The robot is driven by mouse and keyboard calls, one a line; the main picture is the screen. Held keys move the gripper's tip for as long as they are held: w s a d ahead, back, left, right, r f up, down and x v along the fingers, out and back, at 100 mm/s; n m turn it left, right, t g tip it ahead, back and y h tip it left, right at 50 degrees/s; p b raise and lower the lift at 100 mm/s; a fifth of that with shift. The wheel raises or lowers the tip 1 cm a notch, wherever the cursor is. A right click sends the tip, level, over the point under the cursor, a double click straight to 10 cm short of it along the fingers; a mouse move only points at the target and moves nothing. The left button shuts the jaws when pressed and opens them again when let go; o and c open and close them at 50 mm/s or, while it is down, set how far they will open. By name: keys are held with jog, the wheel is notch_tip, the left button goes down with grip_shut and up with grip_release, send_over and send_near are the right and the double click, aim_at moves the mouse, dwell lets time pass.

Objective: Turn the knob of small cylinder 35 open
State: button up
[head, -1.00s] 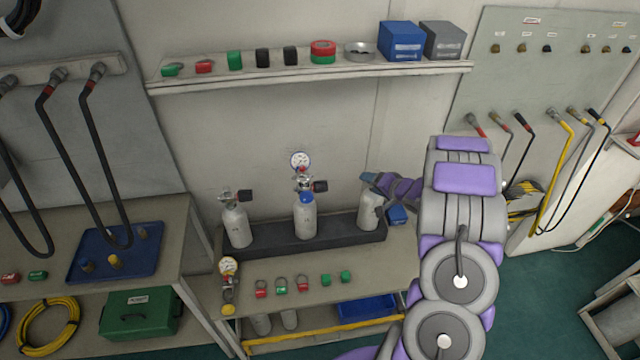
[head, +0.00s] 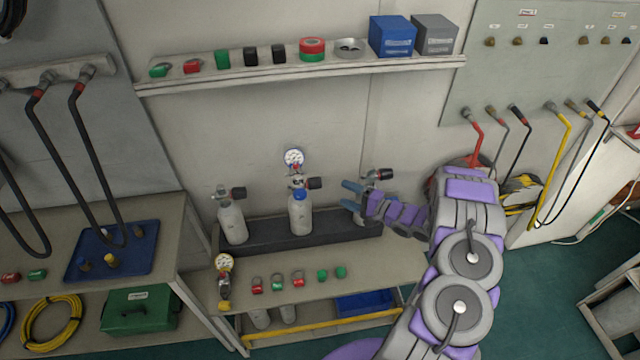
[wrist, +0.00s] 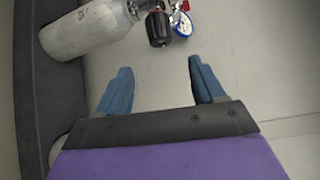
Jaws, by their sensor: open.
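Three small grey cylinders stand in a dark rack: a left one (head: 232,222), a middle one (head: 300,214) with a gauge (head: 294,158), and a right one mostly hidden behind my gripper. Each has a black knob to the right of its valve: left (head: 238,193), middle (head: 315,183), right (head: 384,174). My gripper (head: 349,196) is open and empty, at the right cylinder and pointing left. In the wrist view, a cylinder (wrist: 88,32) with a black knob (wrist: 158,29) and a blue-rimmed gauge (wrist: 183,25) lies beyond the open fingers (wrist: 160,68).
A shelf (head: 300,78) with small items and boxes runs above. Hoses hang at both sides.

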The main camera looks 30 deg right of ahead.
aim_at(320, 186)
jog(key=x, duration=0.3)
jog(key=a+x, duration=0.1)
jog(key=x, duration=0.6)
jog(key=shift+s+a+b, duration=0.25)
jog(key=shift+b, duration=0.15)
jog(key=shift+w+a, duration=0.15)
jog(key=shift+w, duration=0.4)
jog(key=shift+w+d+f, duration=0.15)
jog(key=shift+d, duration=0.6)
jog(key=shift+a, duration=0.8)
jog(key=c, duration=0.7)
jog(key=shift+d, duration=0.4)
jog(key=c, duration=0.3)
jog(key=shift+d, duration=0.15)
